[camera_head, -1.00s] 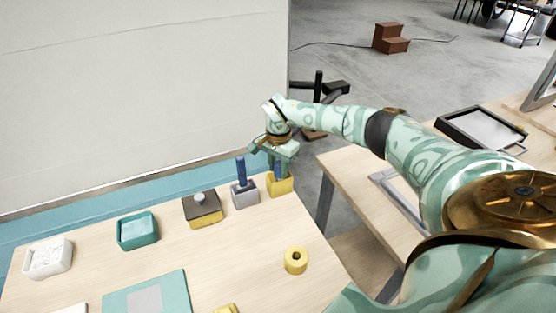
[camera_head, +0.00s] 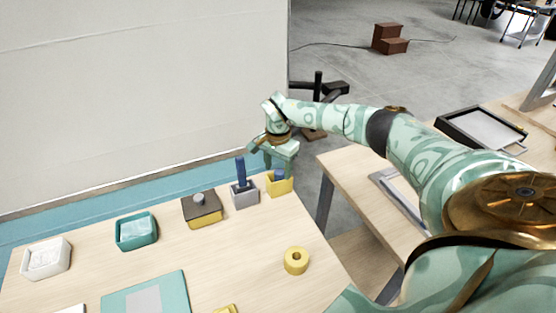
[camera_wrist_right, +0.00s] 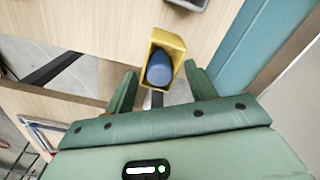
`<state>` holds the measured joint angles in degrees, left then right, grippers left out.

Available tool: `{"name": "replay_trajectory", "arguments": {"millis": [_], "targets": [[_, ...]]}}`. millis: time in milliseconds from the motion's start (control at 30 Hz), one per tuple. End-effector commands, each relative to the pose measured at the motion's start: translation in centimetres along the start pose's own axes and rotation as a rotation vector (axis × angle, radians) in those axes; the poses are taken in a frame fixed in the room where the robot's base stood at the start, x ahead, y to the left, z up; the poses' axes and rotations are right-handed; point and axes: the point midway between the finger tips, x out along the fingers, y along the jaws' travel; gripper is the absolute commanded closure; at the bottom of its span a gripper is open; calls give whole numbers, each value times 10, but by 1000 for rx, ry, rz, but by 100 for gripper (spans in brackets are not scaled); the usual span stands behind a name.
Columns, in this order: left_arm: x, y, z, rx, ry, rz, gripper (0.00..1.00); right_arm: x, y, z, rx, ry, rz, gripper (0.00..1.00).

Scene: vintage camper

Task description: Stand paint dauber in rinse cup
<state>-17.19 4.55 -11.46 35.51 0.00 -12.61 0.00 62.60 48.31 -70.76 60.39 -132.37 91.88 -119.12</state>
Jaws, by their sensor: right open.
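A blue dauber (camera_head: 280,175) stands in a small yellow cup (camera_head: 280,188) at the table's far right corner. The wrist view shows the yellow cup (camera_wrist_right: 168,40) with the dauber's rounded blue end (camera_wrist_right: 160,68) inside it. My right gripper (camera_head: 274,160) is just above this cup, open, its fingers (camera_wrist_right: 160,72) on either side of the dauber's end with gaps. The gripper hides part of the dauber in the head view. A second blue-handled tool (camera_head: 240,170) stands upright in a grey cup (camera_head: 245,196) just left. My left gripper is out of view.
Left along the table are a yellow box with dark top and knob (camera_head: 202,208), a teal tray (camera_head: 137,231) and a white dish (camera_head: 46,259). A yellow ring (camera_head: 296,260) lies in front. Bare wood lies around the ring. A wall rises behind.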

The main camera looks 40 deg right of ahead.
Motion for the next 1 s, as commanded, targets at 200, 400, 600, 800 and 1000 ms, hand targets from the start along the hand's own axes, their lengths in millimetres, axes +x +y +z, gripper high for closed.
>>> {"name": "replay_trajectory", "arguments": {"millis": [200, 400, 600, 800, 1000], "targets": [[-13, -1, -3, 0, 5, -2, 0, -59, -1, -1, 0, 3, -6, 45], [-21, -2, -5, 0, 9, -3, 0, -111, -1, 0, 0, 1, -4, 45], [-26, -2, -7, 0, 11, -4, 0, -143, 0, 0, 0, 1, -2, 45], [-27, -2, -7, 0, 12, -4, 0, -152, 0, 0, -1, 0, 0, 45], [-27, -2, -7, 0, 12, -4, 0, -151, 0, 0, 0, 0, 0, 45]]}}
